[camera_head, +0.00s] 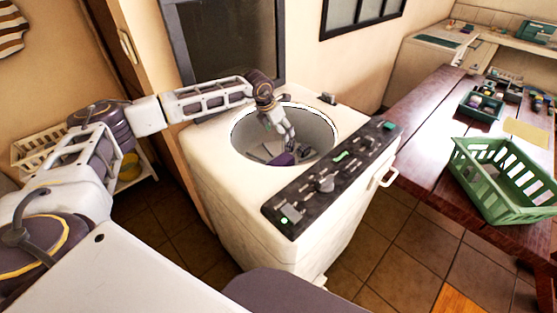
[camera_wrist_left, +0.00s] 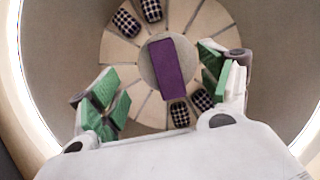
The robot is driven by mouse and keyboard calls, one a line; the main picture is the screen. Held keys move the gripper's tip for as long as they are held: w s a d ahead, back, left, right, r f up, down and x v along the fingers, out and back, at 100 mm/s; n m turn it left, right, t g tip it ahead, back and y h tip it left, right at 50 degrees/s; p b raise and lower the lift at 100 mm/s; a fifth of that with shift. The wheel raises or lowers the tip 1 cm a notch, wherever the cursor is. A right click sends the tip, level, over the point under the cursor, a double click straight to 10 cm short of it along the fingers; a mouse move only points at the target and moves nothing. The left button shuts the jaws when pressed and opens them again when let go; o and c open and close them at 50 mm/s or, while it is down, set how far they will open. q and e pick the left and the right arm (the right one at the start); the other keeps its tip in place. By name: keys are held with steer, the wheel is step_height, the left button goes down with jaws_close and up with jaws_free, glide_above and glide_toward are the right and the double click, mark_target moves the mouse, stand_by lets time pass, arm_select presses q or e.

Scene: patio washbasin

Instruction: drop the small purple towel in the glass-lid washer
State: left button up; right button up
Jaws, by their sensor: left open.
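The white washer (camera_head: 235,205) stands in the middle of the head view, its round top opening uncovered. A dark-framed glass panel (camera_head: 222,45) stands upright behind it; I cannot tell for sure whether it is the raised lid. My left gripper (camera_head: 285,140) reaches down into the opening. The small purple towel (camera_head: 282,159) is inside the drum below it. In the left wrist view the towel (camera_wrist_left: 172,68) is a flat purple strip over the drum's centre. The green-padded fingers of the left gripper (camera_wrist_left: 165,90) are wide apart, with no contact on the towel. My right gripper is out of view.
The drum wall (camera_wrist_left: 50,60) surrounds the left gripper. Several dark checkered patches (camera_wrist_left: 180,112) show on the drum floor. The control panel (camera_head: 325,180) runs along the washer's front edge. A wooden table (camera_head: 425,120) with a green basket (camera_head: 500,205) stands at right.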

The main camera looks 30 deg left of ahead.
arm_select(q)
steer(key=v, duration=1.1)
steer(key=shift+s+a+f, duration=0.1)
stand_by(0.8)
